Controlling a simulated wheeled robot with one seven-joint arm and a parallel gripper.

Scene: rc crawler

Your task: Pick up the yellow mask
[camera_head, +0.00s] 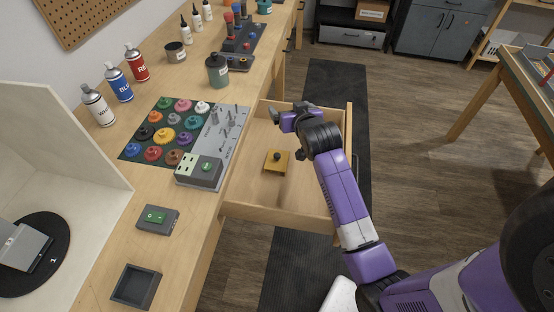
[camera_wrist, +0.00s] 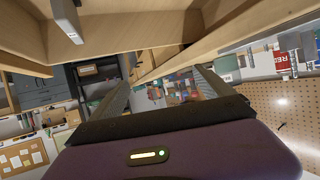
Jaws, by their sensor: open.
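The yellow mask (camera_head: 277,161) is a small yellow-orange square plate with a dark round knob on it. In the head view it lies flat on the floor of the open wooden drawer (camera_head: 246,188). My gripper (camera_head: 279,117) is over the far part of the drawer, beyond the mask, apart from it and pointing left toward the workbench. In the wrist view its two fingers (camera_wrist: 160,92) are spread with nothing between them. The mask does not show in the wrist view.
The workbench (camera_head: 190,255) runs along the left, with a board of coloured gears (camera_head: 165,130), a grey fixture (camera_head: 205,172), spray cans (camera_head: 118,82) and a small dark tray (camera_head: 136,287). The drawer's walls surround the mask. Open floor (camera_head: 410,150) lies to the right.

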